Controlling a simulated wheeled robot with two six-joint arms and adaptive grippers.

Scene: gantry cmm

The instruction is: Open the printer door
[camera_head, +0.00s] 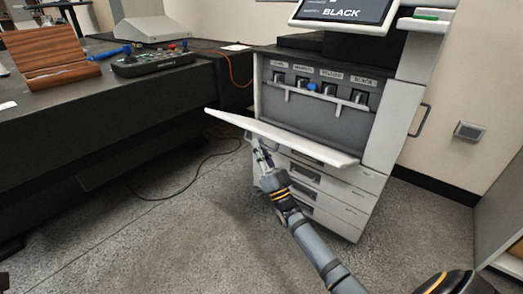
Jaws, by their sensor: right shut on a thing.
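The printer (390,135) stands at the right against the wall, white and grey. Its front door (285,138) is a white panel, folded out and tilted down, with its left end sticking out past the printer body. The opening behind it shows a grey bay (312,108) with several labelled slots and a blue knob. My right gripper (260,150) reaches up from below to the underside of the door near its left part. It is shut on the door there; the fingertips are partly hidden by the panel. My left gripper is not in view.
A cable (185,180) lies on the floor. Printer drawers (325,185) sit below the door. The floor in front is clear.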

